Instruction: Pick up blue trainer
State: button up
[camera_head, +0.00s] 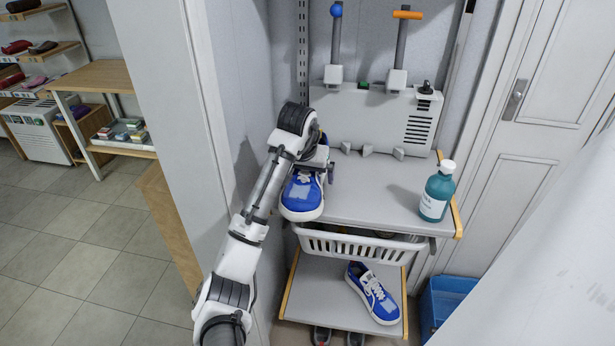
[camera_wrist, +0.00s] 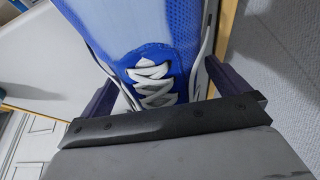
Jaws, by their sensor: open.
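A blue trainer (camera_head: 302,195) with a white sole stands on the upper grey shelf (camera_head: 365,205), at its left end by the wall. My gripper (camera_head: 315,167) is over this trainer from above. In the wrist view, the trainer's blue upper and white laces (camera_wrist: 155,85) lie between the two dark fingers of my gripper (camera_wrist: 160,78), one on each side. The jaws are open; whether either finger touches the shoe I cannot tell. The gripper and arm hide part of the trainer in the head view. A second blue trainer (camera_head: 374,294) with white laces lies on the lower shelf (camera_head: 325,290).
A teal bottle (camera_head: 437,192) with a white cap stands at the upper shelf's right end. A white basket (camera_head: 355,246) hangs beneath the upper shelf. A blue bin (camera_head: 445,300) sits at lower right. The upper shelf's middle is clear.

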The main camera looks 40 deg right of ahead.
jog(key=shift+x, duration=1.05)
jog(key=c, duration=0.9)
jog(key=shift+c, duration=0.2)
jog(key=shift+r, duration=0.2)
